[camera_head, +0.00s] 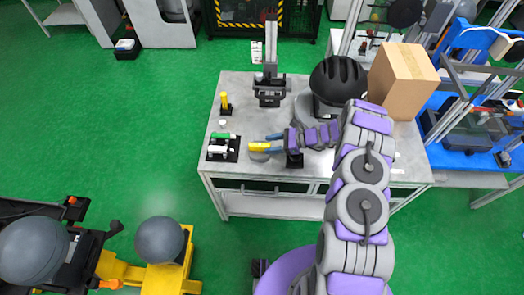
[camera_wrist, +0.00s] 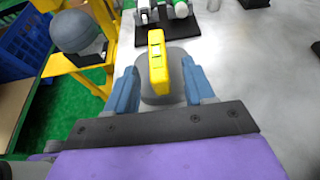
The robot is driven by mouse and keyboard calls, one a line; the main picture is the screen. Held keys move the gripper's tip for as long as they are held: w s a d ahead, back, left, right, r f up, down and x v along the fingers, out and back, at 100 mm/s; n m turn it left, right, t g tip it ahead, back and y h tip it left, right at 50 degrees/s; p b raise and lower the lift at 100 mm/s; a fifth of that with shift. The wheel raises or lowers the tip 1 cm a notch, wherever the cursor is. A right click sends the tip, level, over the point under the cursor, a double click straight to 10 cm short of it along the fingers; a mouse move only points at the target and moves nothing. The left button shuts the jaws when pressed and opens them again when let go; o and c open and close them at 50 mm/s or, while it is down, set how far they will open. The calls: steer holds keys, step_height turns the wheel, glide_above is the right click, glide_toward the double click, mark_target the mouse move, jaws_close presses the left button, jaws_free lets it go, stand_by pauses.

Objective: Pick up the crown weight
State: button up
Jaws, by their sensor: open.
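The crown weight appears to be a grey rounded block (camera_wrist: 158,98) with an upright yellow handle (camera_wrist: 158,62). It stands on the grey workbench near its front edge, with the yellow handle (camera_head: 259,146) also showing in the head view. My gripper (camera_wrist: 160,70) is open, its two blue fingers on either side of the weight. Gaps show between the fingers and the yellow handle. In the head view my gripper (camera_head: 268,143) reaches in from the right at the weight. The weight's lower part is partly hidden behind my gripper body.
A black tray (camera_head: 224,148) with white and green pieces lies left of the weight. A black helmet (camera_head: 338,80), a cardboard box (camera_head: 403,80) and a test stand (camera_head: 270,85) are behind. A small yellow item (camera_head: 225,101) stands at back left. Bare benchtop lies right in the wrist view.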

mark_target(264, 144)
steer(key=x, duration=0.4)
steer(key=shift+a, duration=0.6)
steer(key=shift+d, duration=0.85)
steer(key=c, duration=0.5)
steer(key=shift+r, duration=0.1)
steer(key=shift+c, duration=1.3)
steer(key=shift+a, duration=0.6)
jaws_close()
steer(key=shift+d, duration=0.25)
